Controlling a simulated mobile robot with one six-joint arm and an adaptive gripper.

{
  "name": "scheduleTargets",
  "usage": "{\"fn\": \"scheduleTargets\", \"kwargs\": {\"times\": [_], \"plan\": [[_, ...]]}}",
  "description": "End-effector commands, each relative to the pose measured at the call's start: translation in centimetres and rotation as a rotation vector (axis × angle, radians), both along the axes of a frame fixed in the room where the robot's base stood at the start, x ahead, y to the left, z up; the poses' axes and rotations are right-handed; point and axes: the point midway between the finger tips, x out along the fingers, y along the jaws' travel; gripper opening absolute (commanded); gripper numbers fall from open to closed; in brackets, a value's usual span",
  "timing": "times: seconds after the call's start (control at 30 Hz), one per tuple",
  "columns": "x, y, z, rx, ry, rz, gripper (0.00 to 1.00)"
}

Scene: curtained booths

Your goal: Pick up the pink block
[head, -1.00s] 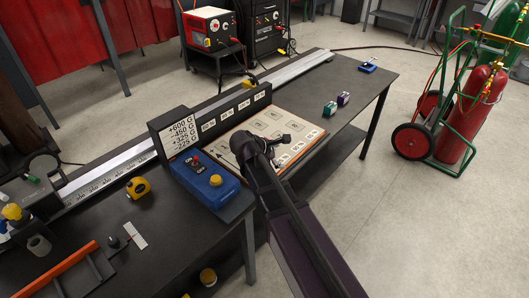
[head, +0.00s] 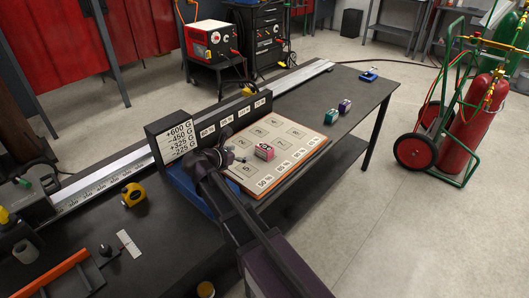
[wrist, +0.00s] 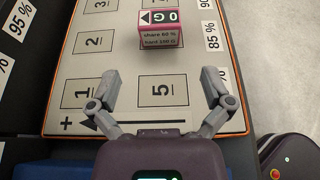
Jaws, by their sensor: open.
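The pink block (head: 264,152) sits on the numbered board (head: 246,185), near its middle. In the head view my gripper (head: 232,160) is over the board's left part, to the left of the block.
A green block (head: 331,116), a purple block (head: 344,105) and a blue item (head: 369,75) lie on the dark table (head: 375,97) farther back. An upright sign (head: 174,140) and a percentage-label rail (head: 235,116) border the board. A gas-cylinder cart (head: 450,145) stands right.

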Motion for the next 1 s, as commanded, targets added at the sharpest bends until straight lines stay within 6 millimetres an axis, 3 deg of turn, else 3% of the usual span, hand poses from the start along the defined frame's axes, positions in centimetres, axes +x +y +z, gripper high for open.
{"fn": "scheduleTargets", "kwargs": {"times": [0.6, 1.0], "plan": [[5.4, -4.2, -3.1, 0.001, 0.0, -0.004, 1.0], [6.3, -4.9, -3.3, 0.001, 0.0, -0.003, 1.0]]}}
